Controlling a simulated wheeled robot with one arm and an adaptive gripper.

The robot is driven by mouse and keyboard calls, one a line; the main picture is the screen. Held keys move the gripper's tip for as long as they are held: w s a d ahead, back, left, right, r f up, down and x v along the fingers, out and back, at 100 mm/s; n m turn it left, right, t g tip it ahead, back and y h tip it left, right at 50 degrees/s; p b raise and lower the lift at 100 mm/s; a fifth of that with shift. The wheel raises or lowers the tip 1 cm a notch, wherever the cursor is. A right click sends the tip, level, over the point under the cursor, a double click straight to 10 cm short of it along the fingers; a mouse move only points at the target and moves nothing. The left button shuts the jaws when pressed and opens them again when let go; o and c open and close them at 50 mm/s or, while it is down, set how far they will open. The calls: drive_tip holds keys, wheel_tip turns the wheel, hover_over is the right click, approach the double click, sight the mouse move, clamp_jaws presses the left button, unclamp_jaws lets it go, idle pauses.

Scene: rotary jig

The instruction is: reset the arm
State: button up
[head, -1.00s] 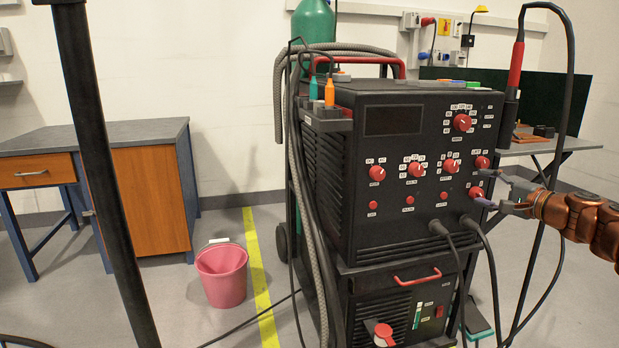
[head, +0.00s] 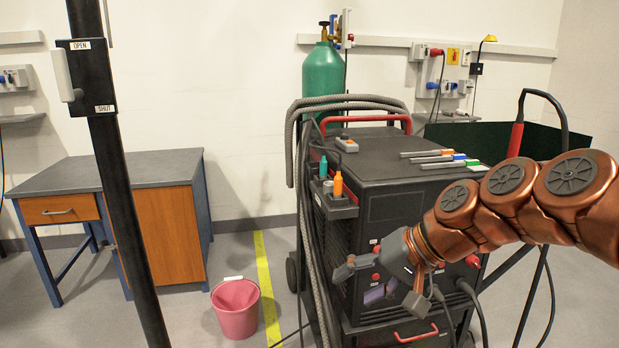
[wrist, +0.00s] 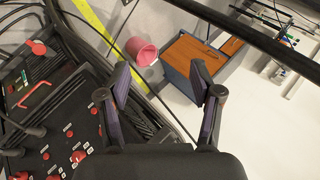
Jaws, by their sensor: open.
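My gripper (head: 378,285) is at the end of my copper-coloured arm, in front of the welding machine's control panel in the head view. Its two fingers are spread with nothing between them. In the wrist view my gripper (wrist: 163,100) also shows open and empty, with the machine's panel off to the left. The black welding machine (head: 400,160) stands at centre right. My arm and gripper hide much of its front panel, though a few red knobs show around them.
A black post (head: 120,200) with an OPEN/SHUT lever box (head: 86,78) stands at left. A pink bucket (head: 235,308) sits on the floor by a yellow line (head: 267,290). Behind are a workbench (head: 110,165) and a green gas cylinder (head: 323,85). Cables hang beside the machine.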

drive_tip(key=s+d+r+g+h+p, duration=0.1)
drive_tip(key=s+d+h+p, duration=0.3)
drive_tip(key=s+p, duration=0.4)
drive_tip(key=s+d+r+n+g+h+p, duration=0.1)
drive_tip(key=s+d+g+h+p, duration=0.3)
drive_tip(key=s, duration=1.3)
drive_tip(key=d+p, duration=0.2)
drive_tip(key=p, duration=0.2)
drive_tip(key=shift+s+r, duration=0.15)
drive_tip(key=shift+s, duration=0.15)
